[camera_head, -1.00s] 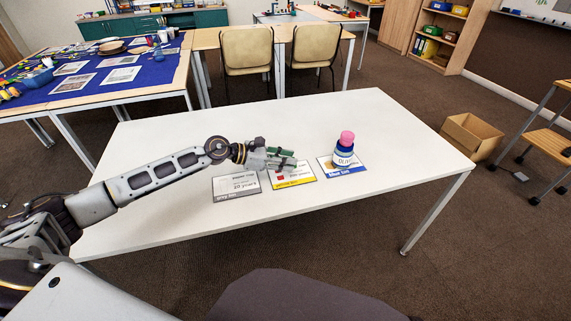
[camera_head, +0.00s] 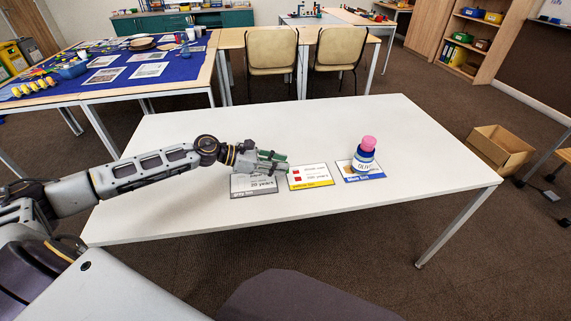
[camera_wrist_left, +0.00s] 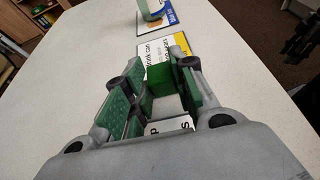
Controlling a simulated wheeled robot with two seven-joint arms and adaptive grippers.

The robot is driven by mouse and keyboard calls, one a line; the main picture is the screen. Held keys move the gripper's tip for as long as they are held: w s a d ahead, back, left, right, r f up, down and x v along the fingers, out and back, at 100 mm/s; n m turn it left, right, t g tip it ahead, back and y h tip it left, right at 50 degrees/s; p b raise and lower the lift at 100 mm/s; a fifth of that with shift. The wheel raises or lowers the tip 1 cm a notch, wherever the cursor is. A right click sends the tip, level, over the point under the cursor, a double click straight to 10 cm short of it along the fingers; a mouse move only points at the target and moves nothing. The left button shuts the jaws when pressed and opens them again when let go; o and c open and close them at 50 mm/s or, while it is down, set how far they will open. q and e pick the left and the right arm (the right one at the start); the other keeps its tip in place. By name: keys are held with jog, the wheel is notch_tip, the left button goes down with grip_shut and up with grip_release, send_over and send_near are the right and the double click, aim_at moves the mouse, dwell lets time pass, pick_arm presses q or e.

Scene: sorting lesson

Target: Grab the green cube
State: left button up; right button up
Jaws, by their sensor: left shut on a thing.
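The green cube (camera_wrist_left: 160,79) shows in the left wrist view between the finger pads of my left gripper (camera_wrist_left: 155,92). The pads are dark green too, and the gripper is shut on the cube. In the head view my left gripper (camera_head: 268,161) is above the white table, over the right part of the grey card and just left of the yellow card. The cube is hard to tell from the green pads there. My right gripper is not in view.
The grey card (camera_head: 252,185), the yellow card (camera_head: 310,176) and the blue card (camera_head: 350,176) lie in a row on the white table (camera_head: 400,125). A bottle with a pink top (camera_head: 365,155) stands on the blue card. The table's back and right are clear.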

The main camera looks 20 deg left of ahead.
pick_arm(q)
jog(key=shift+s+a, duration=0.55)
jog(key=shift+a, duration=0.25)
jog(key=shift+s+a, duration=0.55)
jog(key=shift+a, duration=0.25)
jog(key=shift+s+a+p, duration=0.5)
jog(key=shift+a, duration=0.35)
jog(key=shift+s+a, duration=0.2)
jog(key=shift+s+a+p, duration=0.1)
jog(key=shift+a+p, duration=0.05)
jog(key=shift+p, duration=0.15)
jog(key=shift+s+a+p, duration=0.4)
jog(key=shift+a+p, duration=0.2)
jog(key=shift+s+a+p, duration=0.3)
jog(key=shift+a+p, duration=0.1)
jog(key=shift+a, duration=0.15)
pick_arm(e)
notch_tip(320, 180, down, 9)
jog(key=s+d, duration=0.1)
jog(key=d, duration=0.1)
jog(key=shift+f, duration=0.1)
